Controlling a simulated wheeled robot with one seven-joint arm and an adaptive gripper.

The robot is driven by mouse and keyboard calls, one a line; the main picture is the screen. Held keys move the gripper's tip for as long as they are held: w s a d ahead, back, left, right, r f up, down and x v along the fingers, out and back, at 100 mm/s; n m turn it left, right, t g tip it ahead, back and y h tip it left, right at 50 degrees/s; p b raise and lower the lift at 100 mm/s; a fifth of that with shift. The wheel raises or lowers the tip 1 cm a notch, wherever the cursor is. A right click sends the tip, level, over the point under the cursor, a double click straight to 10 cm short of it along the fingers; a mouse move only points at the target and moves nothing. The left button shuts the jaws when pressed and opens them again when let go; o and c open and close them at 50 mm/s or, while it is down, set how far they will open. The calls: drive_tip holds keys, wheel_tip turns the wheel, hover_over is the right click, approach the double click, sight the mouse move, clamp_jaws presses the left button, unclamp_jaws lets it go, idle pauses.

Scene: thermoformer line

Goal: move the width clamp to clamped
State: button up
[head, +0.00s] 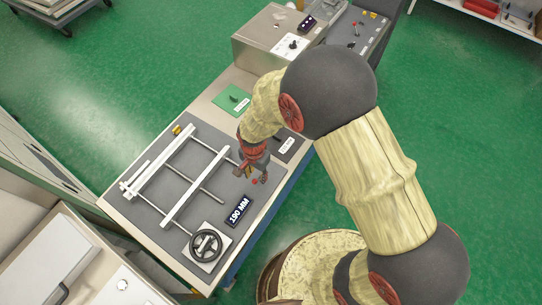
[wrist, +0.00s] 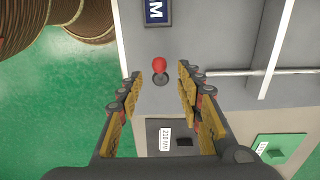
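A small lever with a red knob (wrist: 159,64) stands on the grey table top; I take it to be the width clamp, but no label on it can be read. It also shows in the head view as a small red tip (head: 256,182) just below my gripper (head: 252,168). In the wrist view the knob appears between the two open fingertips, with clear space on both sides. The fingers do not visibly touch it. How far the fingertips are above the knob is hard to tell. The knob's base is partly hidden beneath it.
A white rail frame (head: 178,188) lies left of my gripper. A "190 MM" display (head: 239,210) and a black handwheel (head: 205,246) are nearer the front. A dark plate with a label card (wrist: 165,139) and a green plate (head: 231,100) lie behind. A control box (head: 270,42) stands at the back.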

drive_tip(key=shift+r+p, duration=1.5)
drive_tip(key=shift+r, duration=0.9)
wheel_tip(320, 180, up, 12)
drive_tip(key=shift+w, duration=0.1)
